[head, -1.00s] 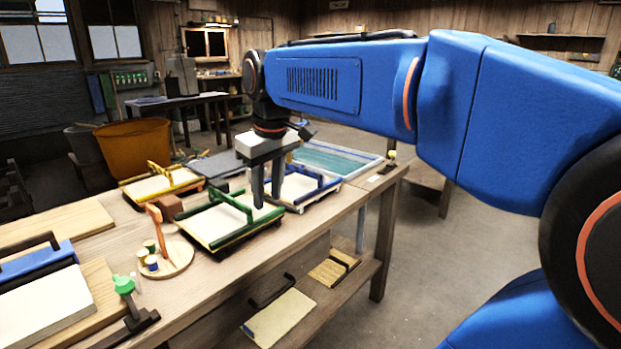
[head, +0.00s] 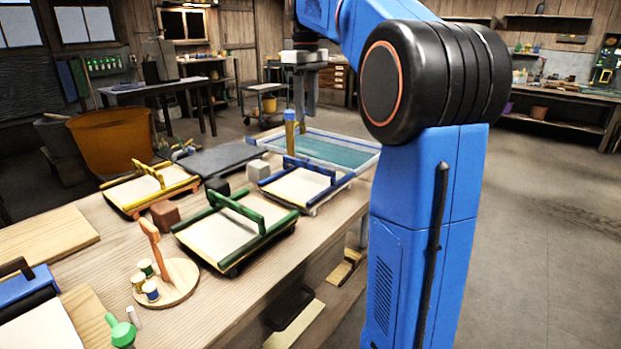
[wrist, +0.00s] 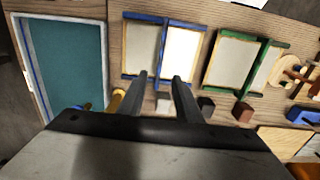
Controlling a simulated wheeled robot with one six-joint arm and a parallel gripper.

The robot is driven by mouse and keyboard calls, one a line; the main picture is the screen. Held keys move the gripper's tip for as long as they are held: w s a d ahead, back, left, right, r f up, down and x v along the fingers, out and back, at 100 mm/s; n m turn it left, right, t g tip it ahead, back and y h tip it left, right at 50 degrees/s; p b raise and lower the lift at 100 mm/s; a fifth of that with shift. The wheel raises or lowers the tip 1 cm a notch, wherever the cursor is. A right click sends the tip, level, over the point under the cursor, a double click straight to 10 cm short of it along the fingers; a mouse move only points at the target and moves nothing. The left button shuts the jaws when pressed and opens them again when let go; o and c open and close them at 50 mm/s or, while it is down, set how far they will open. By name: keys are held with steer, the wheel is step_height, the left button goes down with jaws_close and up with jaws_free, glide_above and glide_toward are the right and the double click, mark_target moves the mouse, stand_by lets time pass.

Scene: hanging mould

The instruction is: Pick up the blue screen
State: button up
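The blue screen (head: 300,187) lies flat on the workbench, a pale panel in a blue frame with a raised blue handle bar. It also shows in the wrist view (wrist: 182,52), with the bar running down its middle. My gripper (head: 310,110) is raised above and beyond the blue screen. In the wrist view my gripper (wrist: 160,78) has its two fingers apart with nothing between them, and their tips overlap the near edge of the screen. The gripper does not touch the screen.
The green screen (head: 234,228) and yellow screen (head: 150,187) lie nearby. A teal tray (head: 330,150) is behind. A blue-topped yellow post (head: 289,132) stands close to the blue screen. A pale block (head: 258,170) and a brown block (head: 165,214) sit between screens.

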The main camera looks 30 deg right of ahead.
glide_above(308, 163)
steer(key=f, duration=1)
steer(key=shift+w+f, duration=0.35)
steer(key=shift+w, duration=0.05)
steer(key=shift+s+f, duration=0.2)
steer(key=shift+f, duration=2.65)
jaws_close()
